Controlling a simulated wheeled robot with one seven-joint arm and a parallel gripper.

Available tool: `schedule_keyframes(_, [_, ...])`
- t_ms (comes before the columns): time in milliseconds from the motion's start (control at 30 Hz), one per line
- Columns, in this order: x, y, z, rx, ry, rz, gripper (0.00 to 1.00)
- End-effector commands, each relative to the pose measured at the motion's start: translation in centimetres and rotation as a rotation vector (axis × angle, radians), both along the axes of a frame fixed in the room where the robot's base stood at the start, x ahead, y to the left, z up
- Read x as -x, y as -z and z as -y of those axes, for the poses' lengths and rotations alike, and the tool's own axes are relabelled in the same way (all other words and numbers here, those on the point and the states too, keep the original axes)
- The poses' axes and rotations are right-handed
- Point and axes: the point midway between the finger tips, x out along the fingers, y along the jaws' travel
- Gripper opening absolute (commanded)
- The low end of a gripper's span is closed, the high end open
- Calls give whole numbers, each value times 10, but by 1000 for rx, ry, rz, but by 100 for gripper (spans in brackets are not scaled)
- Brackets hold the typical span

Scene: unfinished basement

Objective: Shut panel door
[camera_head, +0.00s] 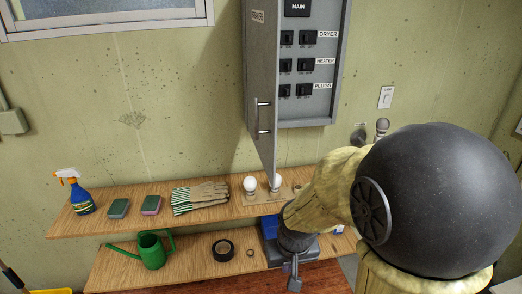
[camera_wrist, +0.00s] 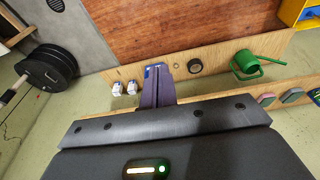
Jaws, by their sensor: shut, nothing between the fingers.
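The grey electrical panel (camera_head: 308,105) hangs on the wall in the head view, with breaker switches inside. Its grey door (camera_head: 258,75) stands open on the left side, swung out toward me and seen at a steep angle. A bar handle (camera_head: 263,117) is on the door. My gripper (camera_head: 294,283) is shut and empty, low in front of the shelves, below and slightly right of the door, not touching it. In the wrist view the dark gripper body fills the bottom; the door does not show there.
Wooden shelves below the panel hold a spray bottle (camera_head: 74,192), sponges, gloves (camera_head: 200,197), light bulbs (camera_head: 250,184), a green watering can (camera_head: 150,250) and a tape roll (camera_head: 223,250).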

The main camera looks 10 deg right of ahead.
Motion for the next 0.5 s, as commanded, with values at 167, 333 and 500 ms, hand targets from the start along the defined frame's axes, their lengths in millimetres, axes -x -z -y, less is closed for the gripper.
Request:
schedule_keyframes(167, [-53, -34, -7, 47, 30, -16, 0])
schedule_keyframes(333, [-100, -61, -16, 128, 61, -9, 0])
schedule_keyframes(500, [-146, -97, -34, 234, 82, 31, 0])
